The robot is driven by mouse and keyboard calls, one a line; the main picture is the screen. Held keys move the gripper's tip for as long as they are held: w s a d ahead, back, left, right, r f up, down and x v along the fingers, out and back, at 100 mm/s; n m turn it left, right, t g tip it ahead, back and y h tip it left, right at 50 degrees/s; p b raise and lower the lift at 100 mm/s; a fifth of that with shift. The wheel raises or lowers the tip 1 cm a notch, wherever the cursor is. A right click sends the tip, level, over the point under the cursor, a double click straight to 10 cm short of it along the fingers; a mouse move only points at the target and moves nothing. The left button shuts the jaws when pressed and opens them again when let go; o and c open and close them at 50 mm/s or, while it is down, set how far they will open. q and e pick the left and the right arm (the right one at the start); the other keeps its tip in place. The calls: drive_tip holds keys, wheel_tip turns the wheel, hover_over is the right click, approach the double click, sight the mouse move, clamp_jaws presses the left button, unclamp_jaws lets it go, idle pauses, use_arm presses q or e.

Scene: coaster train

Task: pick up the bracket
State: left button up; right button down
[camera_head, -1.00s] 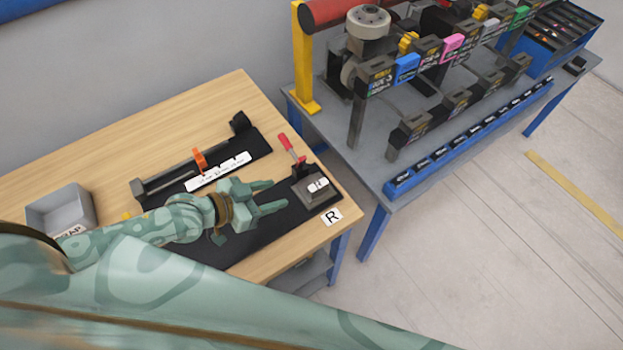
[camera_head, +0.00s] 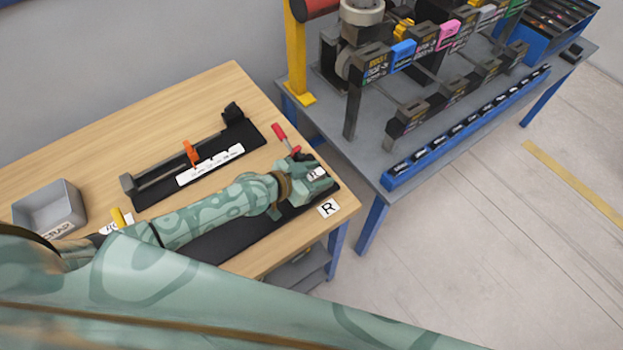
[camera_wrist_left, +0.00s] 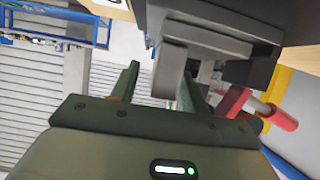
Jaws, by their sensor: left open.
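The bracket seems to be the small pale grey piece (camera_head: 316,174) on the dark clamp fixture at the right end of the black mat, beside the R label. My left gripper (camera_head: 318,178) is at this fixture and partly covers it. In the left wrist view my open left gripper (camera_wrist_left: 160,76) has a grey plate-like part (camera_wrist_left: 170,68) between its two fingers, probably the bracket; contact cannot be told. The fixture's red clamp handle (camera_head: 279,132) stands up just behind the gripper and also shows in the wrist view (camera_wrist_left: 276,115). My right gripper is not in view.
A dark rail fixture with an orange clamp (camera_head: 190,153) lies behind my left arm. A grey scrap bin (camera_head: 50,207) stands at the table's left. A grey bench (camera_head: 370,165) with a rack of coloured blocks stands to the right, across a narrow gap.

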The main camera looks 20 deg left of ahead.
use_arm(q)
drive_tip(key=shift+w+d+f, duration=0.25)
drive_tip(key=shift+w, duration=0.1)
drive_tip(key=shift+r, duration=0.1)
clamp_jaws()
